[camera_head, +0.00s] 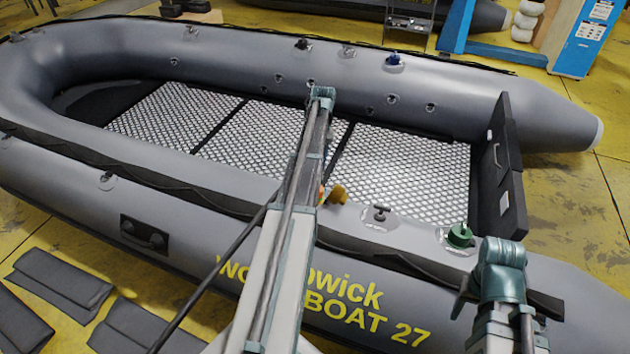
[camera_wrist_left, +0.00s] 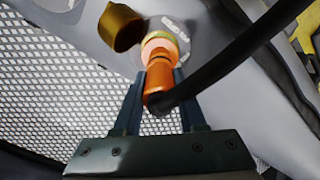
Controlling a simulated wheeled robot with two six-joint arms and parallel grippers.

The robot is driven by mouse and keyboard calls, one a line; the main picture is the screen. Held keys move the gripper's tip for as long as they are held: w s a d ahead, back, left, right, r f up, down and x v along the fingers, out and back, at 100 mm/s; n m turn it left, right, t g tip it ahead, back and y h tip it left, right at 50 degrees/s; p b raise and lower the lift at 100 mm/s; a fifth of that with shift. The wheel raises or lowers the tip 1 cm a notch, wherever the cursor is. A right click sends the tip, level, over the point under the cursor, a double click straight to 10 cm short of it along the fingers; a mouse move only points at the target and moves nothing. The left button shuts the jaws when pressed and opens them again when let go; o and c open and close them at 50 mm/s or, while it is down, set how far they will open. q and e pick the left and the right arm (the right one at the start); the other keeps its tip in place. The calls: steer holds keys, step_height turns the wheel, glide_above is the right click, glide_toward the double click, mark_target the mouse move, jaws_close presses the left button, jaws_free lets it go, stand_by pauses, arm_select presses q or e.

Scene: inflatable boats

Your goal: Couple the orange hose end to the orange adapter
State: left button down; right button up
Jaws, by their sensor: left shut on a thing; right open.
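In the left wrist view my left gripper (camera_wrist_left: 160,88) is shut on the orange hose end (camera_wrist_left: 160,72), with the black hose (camera_wrist_left: 235,55) running off to the upper right. The hose end lines up with the paler orange adapter (camera_wrist_left: 158,42) on a round grey patch of the boat. The two overlap in this view; I cannot tell whether they are joined. A gold cap (camera_wrist_left: 122,26) sits beside the adapter and also shows in the head view (camera_head: 338,194). There, my left arm hides most of the adapter area. My right gripper (camera_head: 502,255) is at lower right, holding nothing visible.
The grey inflatable boat (camera_head: 230,60) fills the middle. A green-capped valve (camera_head: 460,235) and a dark T-shaped fitting (camera_head: 380,213) sit on the near tube. A blue-capped valve (camera_head: 393,60) is on the far tube. Dark pads (camera_head: 62,280) lie on the yellow floor at left.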

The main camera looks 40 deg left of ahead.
arm_select(q)
steer(key=shift+s+f+b, duration=0.1)
steer(key=shift+f+b, duration=0.4)
steer(key=shift+f, duration=0.1)
stand_by(0.3)
steer(key=shift+c, duration=2)
jaws_free()
steer(key=shift+r, duration=0.15)
steer(key=d+p+v, duration=0.1)
steer(key=p+v, duration=1.2)
steer(key=shift+a+r+p, duration=0.3)
steer(key=shift+a, duration=0.1)
